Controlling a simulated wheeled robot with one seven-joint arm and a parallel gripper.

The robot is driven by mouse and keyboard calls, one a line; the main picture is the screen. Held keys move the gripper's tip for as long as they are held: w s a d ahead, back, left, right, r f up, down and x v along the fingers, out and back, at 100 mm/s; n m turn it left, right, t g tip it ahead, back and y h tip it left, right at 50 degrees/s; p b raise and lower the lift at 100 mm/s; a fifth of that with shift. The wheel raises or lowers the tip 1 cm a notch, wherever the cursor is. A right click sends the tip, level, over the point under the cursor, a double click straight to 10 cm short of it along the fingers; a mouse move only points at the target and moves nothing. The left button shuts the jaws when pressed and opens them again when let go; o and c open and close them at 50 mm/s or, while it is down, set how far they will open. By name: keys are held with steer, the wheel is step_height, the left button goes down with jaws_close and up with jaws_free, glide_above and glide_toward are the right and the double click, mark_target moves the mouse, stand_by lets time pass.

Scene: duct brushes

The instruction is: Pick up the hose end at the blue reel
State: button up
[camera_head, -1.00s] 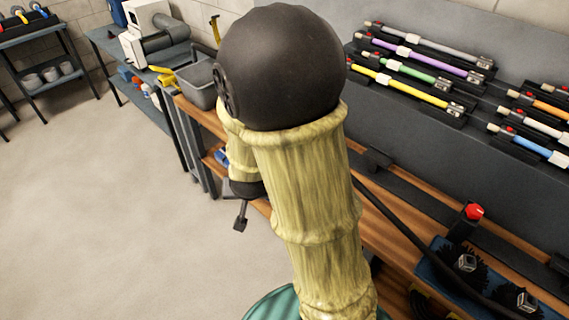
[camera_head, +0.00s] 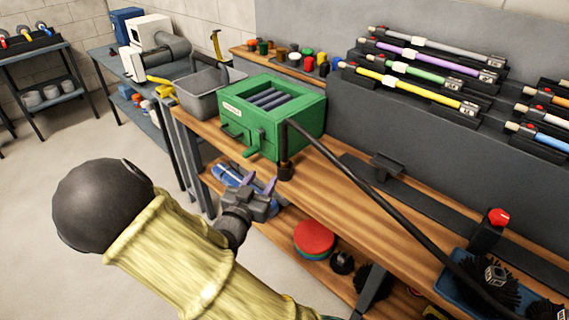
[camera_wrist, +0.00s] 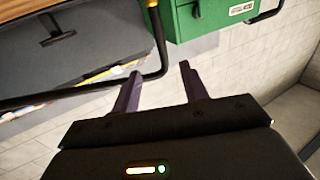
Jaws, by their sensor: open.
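A black hose (camera_head: 375,197) runs from the lower right over the wooden bench and bends down to a dark end piece (camera_head: 285,171) at the bench's front edge, beside the green box. In the wrist view the hose (camera_wrist: 162,50) curves close by the fingertips. My gripper (camera_head: 260,182) is open, just left of and below the hose end in the picture; its purple-tipped fingers show empty in the wrist view (camera_wrist: 160,70). I cannot make out a blue reel for certain; a blue item (camera_head: 232,176) lies partly hidden behind my gripper on the lower shelf.
The green box (camera_head: 262,132) stands on the bench behind my gripper. A grey bin (camera_head: 203,88) is further left. A red disc (camera_head: 315,236) lies on the lower shelf. A blue tray with black brushes (camera_head: 490,280) is at lower right. The floor at left is clear.

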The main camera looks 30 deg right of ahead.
glide_toward(283, 147)
steer(key=x, duration=0.5)
steer(key=shift+w+d+r, duration=0.1)
steer(key=shift+d+r, duration=0.1)
steer(key=shift+d, duration=0.05)
steer(key=shift+w+d, duration=0.2)
steer(key=x, duration=0.5)
steer(key=shift+w+f, duration=0.1)
steer(key=shift+f, duration=0.15)
jaws_close()
